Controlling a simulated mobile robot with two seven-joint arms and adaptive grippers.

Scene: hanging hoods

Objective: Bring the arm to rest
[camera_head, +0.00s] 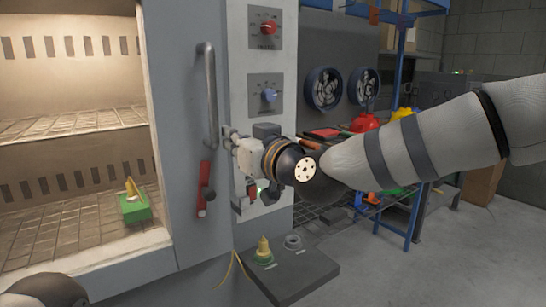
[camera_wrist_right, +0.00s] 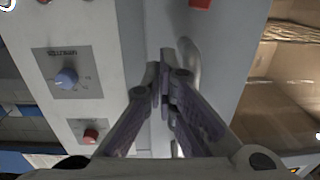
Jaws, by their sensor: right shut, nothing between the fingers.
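My right arm reaches in from the right in the head view. Its gripper (camera_head: 231,138) points at the cabinet front, just right of the lower end of the long grey door handle (camera_head: 210,95). In the right wrist view the gripper's fingers (camera_wrist_right: 162,78) are together with nothing between them. The grey handle (camera_wrist_right: 189,55) shows close behind and beside the fingertips; I cannot tell whether they touch it. My left gripper is not in view.
The lit cabinet (camera_head: 75,150) holds a green block with a yellow cone (camera_head: 134,206). A red lever (camera_head: 203,188) is below the handle. Red (camera_head: 268,28) and blue (camera_head: 268,96) knobs are on the panel. A grey shelf (camera_head: 300,276) juts out below my gripper. Floor at right is clear.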

